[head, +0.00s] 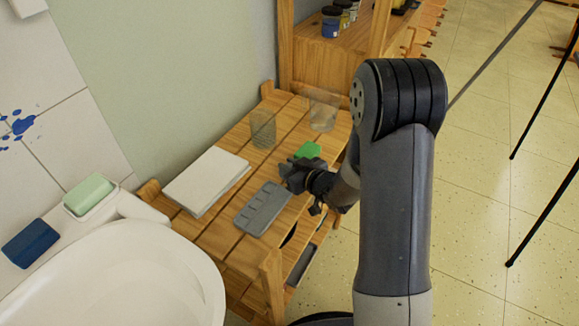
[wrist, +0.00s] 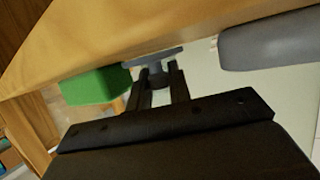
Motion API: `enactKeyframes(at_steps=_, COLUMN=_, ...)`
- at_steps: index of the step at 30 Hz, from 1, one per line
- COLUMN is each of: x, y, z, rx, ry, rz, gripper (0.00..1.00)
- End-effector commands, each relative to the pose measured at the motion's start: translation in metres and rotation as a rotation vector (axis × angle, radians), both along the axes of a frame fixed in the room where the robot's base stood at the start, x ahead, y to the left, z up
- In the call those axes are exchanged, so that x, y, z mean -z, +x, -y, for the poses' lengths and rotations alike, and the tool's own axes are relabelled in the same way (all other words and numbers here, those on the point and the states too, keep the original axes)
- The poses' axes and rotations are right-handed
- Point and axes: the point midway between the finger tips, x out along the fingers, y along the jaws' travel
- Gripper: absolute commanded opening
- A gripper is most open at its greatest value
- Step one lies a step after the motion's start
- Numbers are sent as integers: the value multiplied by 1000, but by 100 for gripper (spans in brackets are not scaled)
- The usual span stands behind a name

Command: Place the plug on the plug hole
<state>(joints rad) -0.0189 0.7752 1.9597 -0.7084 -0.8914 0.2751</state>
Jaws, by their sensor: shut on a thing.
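My gripper (head: 294,172) is low over the slatted wooden table, beside a green block. In the wrist view my gripper (wrist: 161,82) is shut on the grey plug (wrist: 152,58). The plug's flat disc lies just beyond the fingertips, and its narrow stem is between the fingers. I cannot tell whether the disc touches the table. In the head view the plug is not clearly distinguishable from the gripper. The white sink (head: 120,275) is at the lower left, partly cut off by the frame. No plug hole shows in either view.
The table (head: 222,228) holds a grey palette (head: 262,208), white paper (head: 206,180), two clear cups (head: 263,128) (head: 323,109) and the green block (head: 307,150). Shelves stand behind.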

Motion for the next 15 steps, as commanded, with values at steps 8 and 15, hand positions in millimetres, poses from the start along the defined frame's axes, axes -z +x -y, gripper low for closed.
enactKeyframes(at_steps=8, x=3, y=0, z=0, rx=0, ry=-1, rz=-1, gripper=25)
enactKeyframes(at_steps=15, x=3, y=0, z=0, rx=0, ry=-1, rz=-1, gripper=40)
